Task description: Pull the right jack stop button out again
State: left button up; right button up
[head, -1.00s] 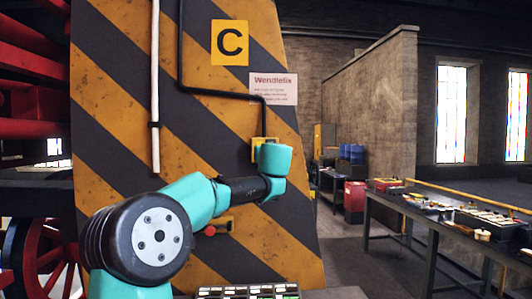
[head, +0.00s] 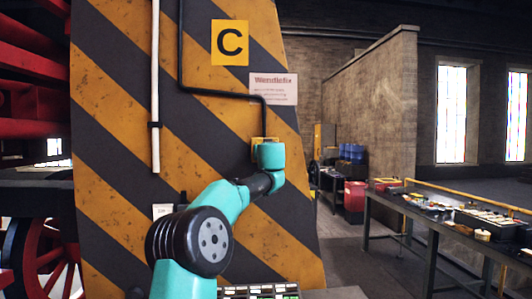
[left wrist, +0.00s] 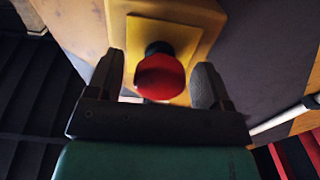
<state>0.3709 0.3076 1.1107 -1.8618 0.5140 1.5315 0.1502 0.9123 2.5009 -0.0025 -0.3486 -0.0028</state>
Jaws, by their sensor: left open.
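A red mushroom-shaped stop button (left wrist: 160,77) on a dark stem stands out from a yellow box (left wrist: 185,34) in the left wrist view. My left gripper (left wrist: 160,80) is open, with one dark finger on each side of the button. Gaps show between the fingers and the button, so it is not gripped. In the head view a yellow box (head: 258,141) sits at the end of a black conduit on the striped pillar, partly covered by my arm. The gripper and red button are hidden there, and I cannot tell whether this is the same box. My right gripper is not in view.
The yellow-and-black pillar (head: 115,120) bears a white pipe (head: 155,90), a letter C sign (head: 230,42) and a notice (head: 273,88). Red wheels and framework (head: 35,115) stand at left. A loaded workbench (head: 430,222) stands at right, with open floor before it.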

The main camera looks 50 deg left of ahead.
pick_arm(q)
jog(key=c, duration=1.3)
jog(key=shift+s+d, duration=0.4)
jog(key=shift+d, duration=0.15)
jog(key=o, duration=1.3)
jog(key=shift+s+d, duration=0.1)
jog(key=v, duration=1.7)
jog(key=shift+d+f, duration=0.1)
